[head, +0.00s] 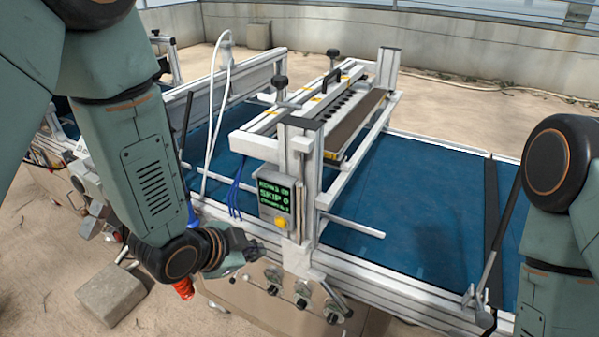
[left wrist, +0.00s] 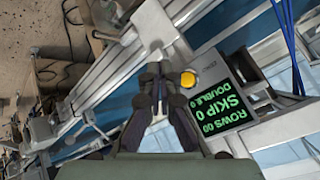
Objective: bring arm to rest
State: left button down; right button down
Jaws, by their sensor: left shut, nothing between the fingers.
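My left arm comes in from the left in the head view. Its gripper (head: 248,250) is in front of the seeder's near side rail, left of and below the control box (head: 274,200). In the left wrist view my left gripper (left wrist: 152,75) is shut and empty, its fingertips together. The control box (left wrist: 222,92) with a green-lettered screen and a yellow button (left wrist: 188,79) lies just right of the fingers there. I cannot tell whether they touch. My right arm shows at the right edge of the head view; its gripper is not seen.
The seeder's gantry (head: 300,150) stands over a blue belt (head: 410,210). Knobs (head: 302,290) stick out below the near rail. Blue cables (head: 236,190) hang left of the box. A concrete block (head: 110,294) lies on the ground at lower left.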

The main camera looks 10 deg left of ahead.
pick_arm(q)
jog(key=s+a+f+n+g+y+b, duration=0.2)
jog(key=s+f+n, duration=0.4)
jog(key=s+f, duration=0.5)
jog(key=s+a+f+n+g+y+b, duration=0.1)
jog(key=s+a+f+n+g+b, duration=0.2)
jog(key=s+f, duration=0.9)
jog(key=s+a+n+g, duration=0.3)
jog(key=s+n, duration=0.1)
jog(key=s, duration=0.1)
jog(key=shift+s+f+y+b, duration=0.15)
jog(key=shift+s+y+b, duration=0.15)
jog(key=shift+y+b, duration=0.1)
